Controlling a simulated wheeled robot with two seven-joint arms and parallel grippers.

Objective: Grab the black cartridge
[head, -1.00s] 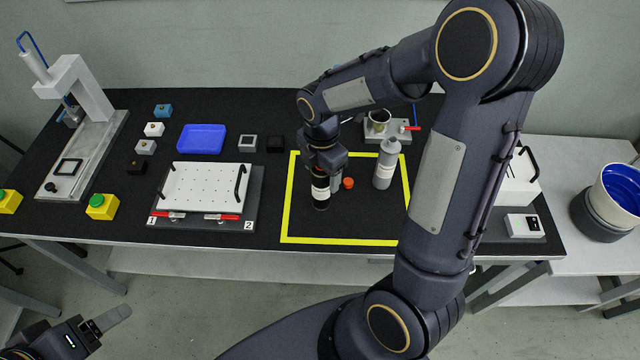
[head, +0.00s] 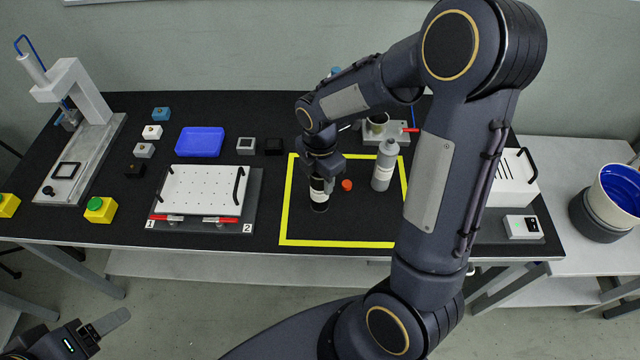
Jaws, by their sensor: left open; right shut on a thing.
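The black cartridge (head: 319,202) is a dark upright cylinder with a pale band, inside the yellow taped frame (head: 340,243). My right gripper (head: 320,184) comes down from above and is shut on its upper part, which the gripper partly hides. I cannot tell whether the cartridge's base touches the table. My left gripper (head: 107,325) is open and empty at the lower left, in front of the table and far from the cartridge.
A small orange-red cap (head: 347,185) and a grey bottle (head: 384,165) stand close to the right of the cartridge. A white perforated plate (head: 203,190) with black handles lies to the left. My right arm hides part of the table's right side.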

